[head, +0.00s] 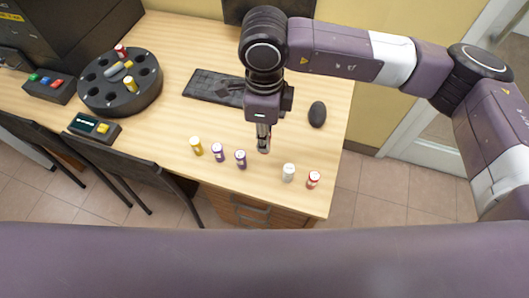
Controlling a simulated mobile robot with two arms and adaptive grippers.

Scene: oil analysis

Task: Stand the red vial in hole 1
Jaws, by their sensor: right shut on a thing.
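My right gripper (263,141) points down over the front part of the desk, in the row of vials. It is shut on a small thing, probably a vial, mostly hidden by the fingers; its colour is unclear. A vial with red on it (313,180) stands at the right end of the row, apart from the gripper. A round black rack (112,102) with several holes stands at the left. A red-capped vial (120,50) stands at its back and a yellow vial (130,84) at its front right. I cannot read any hole numbers. My left gripper is not in view.
A yellow vial (196,145), two purple vials (217,151) (240,158) and a white vial (288,172) stand near the desk's front edge. A keyboard (210,87) and mouse (317,114) lie behind. A small display box (95,127) stands before the rack.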

